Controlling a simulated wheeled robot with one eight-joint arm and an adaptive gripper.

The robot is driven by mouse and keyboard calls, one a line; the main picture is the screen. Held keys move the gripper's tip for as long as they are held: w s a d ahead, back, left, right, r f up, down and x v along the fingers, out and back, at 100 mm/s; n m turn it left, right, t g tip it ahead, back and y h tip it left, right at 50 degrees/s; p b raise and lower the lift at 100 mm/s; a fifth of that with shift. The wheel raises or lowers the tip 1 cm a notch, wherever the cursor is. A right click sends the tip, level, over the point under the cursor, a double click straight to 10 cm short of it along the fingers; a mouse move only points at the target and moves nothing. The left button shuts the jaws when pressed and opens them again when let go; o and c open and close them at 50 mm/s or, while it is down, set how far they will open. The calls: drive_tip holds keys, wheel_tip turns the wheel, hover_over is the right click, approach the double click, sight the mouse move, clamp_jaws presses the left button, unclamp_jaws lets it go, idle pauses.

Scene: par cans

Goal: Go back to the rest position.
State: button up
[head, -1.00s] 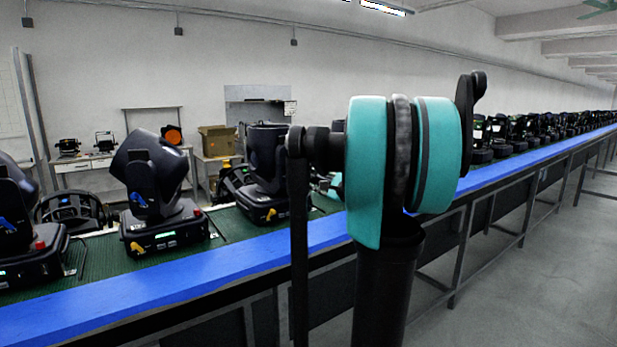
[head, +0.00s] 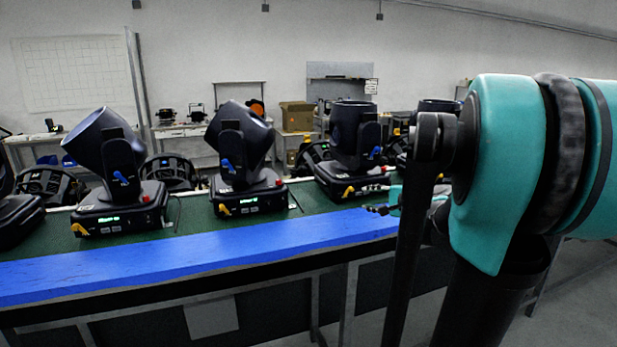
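My gripper (head: 372,198) shows small, partly behind my own dark arm link, over the conveyor's near edge. Its two fingers point left and look apart, with nothing seen between them. It is just in front of the base of a dark moving-head par can (head: 350,135); whether it touches the can is not clear. My teal and black arm fills the right side and hides what lies behind it.
A green conveyor (head: 185,215) with a blue front rail (head: 190,262) runs across. More par cans stand on it, one at centre (head: 238,145) and one further left (head: 108,160). A cardboard box (head: 296,116) is on a back table.

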drive_tip(key=s+a+f+n+g, duration=0.1)
drive_tip(key=s+f, duration=0.1)
drive_tip(key=s+a+f+n+g, duration=0.1)
drive_tip(key=s+a+f+n, duration=0.1)
drive_tip(key=f, duration=0.1)
drive_tip(key=s+a+f+n+g, duration=0.1)
drive_tip(key=s+a+f, duration=0.1)
drive_tip(key=s+f, duration=0.1)
drive_tip(key=shift+a+f+n+h, duration=0.1)
drive_tip(key=shift+f+n+h, duration=0.05)
drive_tip(key=shift+n+h, duration=0.15)
drive_tip(key=s+d+f+n+g+h, duration=0.3)
drive_tip(key=s+f+n, duration=0.6)
drive_tip(key=s+f, duration=0.7)
drive_tip(key=s+g+h, duration=0.2)
drive_tip(key=h, duration=0.1)
drive_tip(key=shift+s, duration=0.4)
